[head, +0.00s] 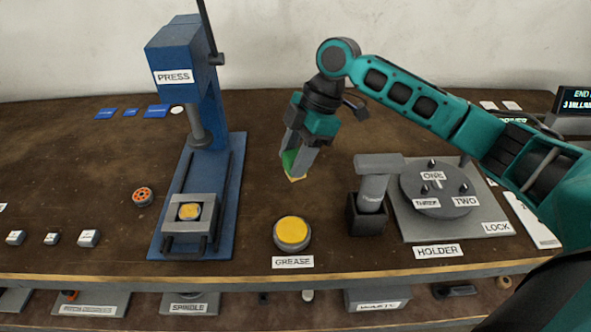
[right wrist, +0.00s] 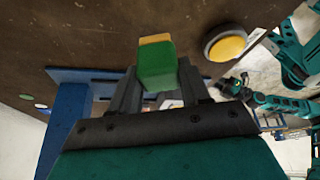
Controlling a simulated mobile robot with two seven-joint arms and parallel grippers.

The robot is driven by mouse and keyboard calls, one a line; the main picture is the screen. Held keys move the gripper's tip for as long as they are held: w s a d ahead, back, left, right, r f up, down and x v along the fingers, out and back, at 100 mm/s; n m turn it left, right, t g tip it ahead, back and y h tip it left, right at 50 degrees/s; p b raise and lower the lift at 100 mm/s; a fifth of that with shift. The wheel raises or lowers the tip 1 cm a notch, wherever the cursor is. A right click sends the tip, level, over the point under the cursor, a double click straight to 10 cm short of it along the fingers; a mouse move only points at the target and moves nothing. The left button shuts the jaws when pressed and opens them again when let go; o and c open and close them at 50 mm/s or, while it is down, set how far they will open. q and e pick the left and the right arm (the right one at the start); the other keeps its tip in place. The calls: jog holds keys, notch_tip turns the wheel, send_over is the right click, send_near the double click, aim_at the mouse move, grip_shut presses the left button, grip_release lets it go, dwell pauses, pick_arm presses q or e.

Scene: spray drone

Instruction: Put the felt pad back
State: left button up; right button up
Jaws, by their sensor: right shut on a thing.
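My right gripper (head: 294,167) is shut on the felt pad (head: 289,160), a green block with a yellow lower end. It holds the pad above the table, behind the grease pot and right of the press. In the right wrist view the pad (right wrist: 156,64) sits between both fingers (right wrist: 157,88), its yellow end pointing away from the camera. The grease pot (head: 292,232), a round grey dish with a yellow top, stands behind the GREASE label; it also shows in the right wrist view (right wrist: 227,45). My left gripper is not in the head view.
The blue press (head: 185,65) stands left, with a yellow disc in its bed. A grey post in a black block (head: 367,215) and the HOLDER plate (head: 455,229) with its round disc stand right. An orange wheel (head: 143,196) lies left of the press. Table between press and post is mostly clear.

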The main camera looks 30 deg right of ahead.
notch_tip(320, 180, down, 4)
dwell(0.4)
jog(key=o, duration=0.9)
jog(key=shift+f, duration=0.1)
jog(key=shift+o, duration=0.2)
jog(key=v, duration=1.2)
jog(key=shift+p, duration=0.35)
